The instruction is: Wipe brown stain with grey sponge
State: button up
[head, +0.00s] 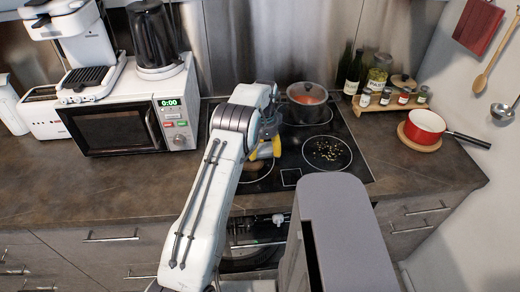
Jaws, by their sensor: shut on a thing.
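My gripper (266,150) is over the left part of the black cooktop (291,178), reaching down beside my white arm. Its yellow fingers are shut on a small greyish thing, which looks like the grey sponge (263,153), mostly hidden by the gripper and arm. The front left burner (256,172) lies just below and is partly covered by my arm; a brownish patch shows there, but I cannot tell clearly whether it is the stain. I cannot tell whether the sponge touches the cooktop.
A lidded pot (309,104) stands behind and right of my gripper. Dark and yellowish crumbs (328,150) lie on the right burner. A microwave (130,110) stands left. A red pan (425,126) and a shelf of jars (388,106) are right. An open oven or drawer (262,240) is below.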

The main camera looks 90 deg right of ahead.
dwell(0.4)
jog(key=shift+r+p, duration=2)
jog(key=shift+r, duration=1.05)
jog(key=shift+r, duration=0.15)
jog(key=shift+r+p, duration=1.1)
jog(key=shift+r, duration=0.2)
